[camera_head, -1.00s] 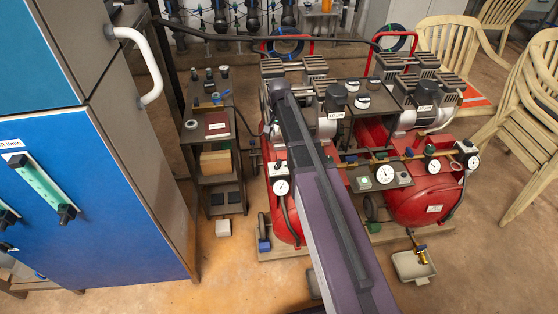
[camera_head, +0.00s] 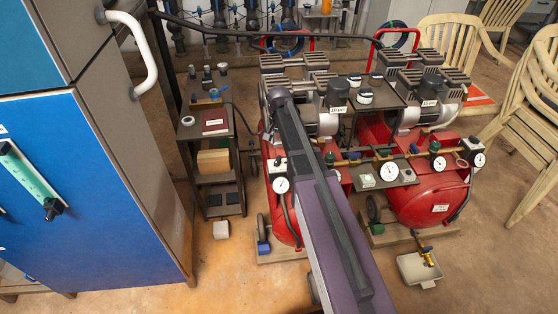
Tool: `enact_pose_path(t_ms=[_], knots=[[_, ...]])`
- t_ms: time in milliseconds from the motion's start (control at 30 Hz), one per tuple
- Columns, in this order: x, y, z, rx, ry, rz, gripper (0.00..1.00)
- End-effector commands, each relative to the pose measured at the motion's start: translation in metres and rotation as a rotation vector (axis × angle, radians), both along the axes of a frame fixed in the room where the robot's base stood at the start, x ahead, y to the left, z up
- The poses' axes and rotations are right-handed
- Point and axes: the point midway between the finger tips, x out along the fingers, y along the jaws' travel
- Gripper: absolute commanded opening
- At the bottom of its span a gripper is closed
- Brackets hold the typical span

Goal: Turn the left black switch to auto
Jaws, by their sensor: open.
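Two red air compressors stand side by side past my arm. The left compressor (camera_head: 282,222) is partly hidden by my arm, and the right compressor (camera_head: 425,203) is mostly clear. Between their motors, small round black parts with pale tops sit on a dark stand: a front one (camera_head: 365,97), a back left one (camera_head: 355,80) and a back right one (camera_head: 376,79). They may be switches; their settings are too small to read. My arm crosses the middle of the view; my gripper does not show.
A blue cabinet (camera_head: 85,190) with a white handle fills the left. A dark shelf cart (camera_head: 222,170) stands between it and the compressors. A grey tray (camera_head: 418,269) lies at front right. Stacked chairs (camera_head: 530,120) stand at right.

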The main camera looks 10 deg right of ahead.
Motion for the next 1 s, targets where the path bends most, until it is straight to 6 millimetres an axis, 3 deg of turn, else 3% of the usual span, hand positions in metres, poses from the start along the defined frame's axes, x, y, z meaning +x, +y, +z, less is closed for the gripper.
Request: enact_pose_path(t_ms=[700, 1000], knots=[[0.000, 0.000, -0.059, 0.000, 0.000, 0.000, 0.56], [0.000, 0.000, -0.074, 0.000, 0.000, 0.000, 0.56]])
